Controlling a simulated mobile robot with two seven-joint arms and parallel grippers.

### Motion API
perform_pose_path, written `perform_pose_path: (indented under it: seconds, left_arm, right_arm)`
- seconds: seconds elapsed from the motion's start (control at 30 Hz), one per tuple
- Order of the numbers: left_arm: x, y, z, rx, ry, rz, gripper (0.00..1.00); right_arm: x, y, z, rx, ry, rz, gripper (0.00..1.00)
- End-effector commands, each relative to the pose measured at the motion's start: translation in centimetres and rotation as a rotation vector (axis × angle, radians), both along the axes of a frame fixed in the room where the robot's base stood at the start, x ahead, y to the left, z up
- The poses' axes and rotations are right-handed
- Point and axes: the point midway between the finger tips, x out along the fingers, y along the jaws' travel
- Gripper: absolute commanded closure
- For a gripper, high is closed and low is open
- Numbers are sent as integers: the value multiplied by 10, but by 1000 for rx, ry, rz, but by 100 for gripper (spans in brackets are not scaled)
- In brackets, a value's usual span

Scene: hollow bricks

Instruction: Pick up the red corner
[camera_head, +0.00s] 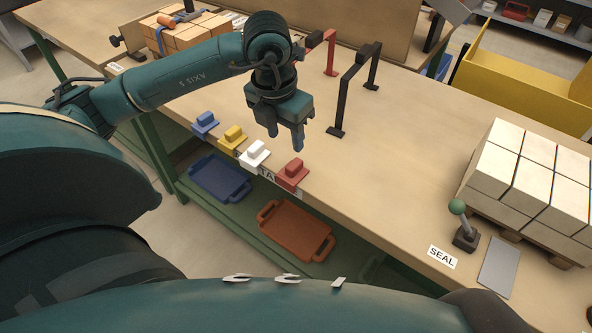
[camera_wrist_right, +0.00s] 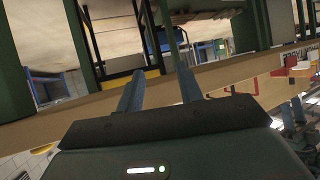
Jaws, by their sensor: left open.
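The red corner (camera_head: 292,173) sits at the front edge of the workbench, at the right end of a row of corner pieces. Beside it in the row are a white corner (camera_head: 254,154), a yellow corner (camera_head: 233,138) and a blue corner (camera_head: 205,123). My left gripper (camera_head: 285,141) points down, open and empty, just above the red corner in the picture and apart from it. My right gripper (camera_wrist_right: 160,72) shows only in the right wrist view, with its two fingers apart and nothing between them.
Black frames (camera_head: 352,92) and a red one (camera_head: 331,52) stand behind my left gripper. Boxes on a pallet (camera_head: 530,180), a green-knobbed lever (camera_head: 463,225) and a SEAL label (camera_head: 443,257) are at right. Blue (camera_head: 219,178) and orange (camera_head: 296,231) trays lie on the lower shelf.

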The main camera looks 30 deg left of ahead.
Motion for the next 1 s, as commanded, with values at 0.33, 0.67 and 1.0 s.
perform_pose_path:
  seconds: [0.33,0.67,1.0]
  left_arm:
    - [7,-2,-45,-3,1,-2,55]
    - [12,-5,-87,-4,3,-1,55]
    - [14,-6,-97,-5,-1,-4,55]
  right_arm:
    - [-4,-2,-7,-3,23,-10,64]
    - [-4,-8,-2,-13,32,-22,64]
    - [-4,-7,-4,-10,36,-25,64]
